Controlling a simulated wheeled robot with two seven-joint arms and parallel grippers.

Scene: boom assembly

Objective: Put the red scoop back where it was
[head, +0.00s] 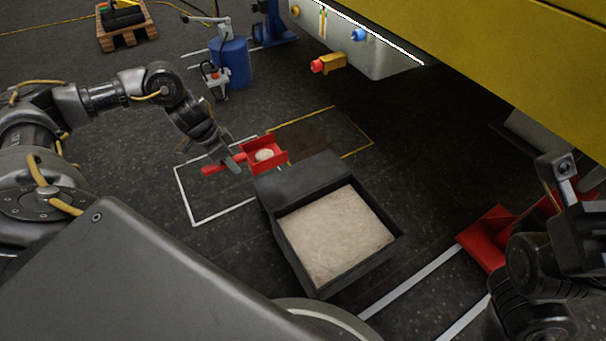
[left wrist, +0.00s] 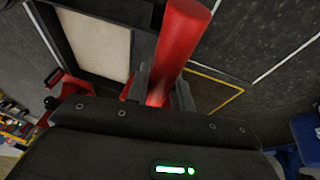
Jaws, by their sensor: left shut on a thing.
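The red scoop (head: 258,143) is in the middle of the head view, with a small pale heap (head: 264,155) in its pan. My left gripper (head: 232,161) is shut on its red handle (head: 212,170). In the left wrist view the handle (left wrist: 181,35) runs between the two fingers (left wrist: 160,92). The scoop's pan is mostly hidden there. The scoop is beside the dark bin's (head: 270,197) far left corner, over or near the floor outlines; its height is unclear. My right gripper (head: 563,170) is at the right edge, and its fingers are not clear.
The bin holds pale granular material (head: 335,235). A white outline (head: 184,190) and a yellow outline (head: 358,152) mark the floor beyond it. A yellow machine body (head: 500,60) overhangs the upper right. A red object (head: 488,235) lies near my right arm. A blue cylinder (head: 232,62) stands behind.

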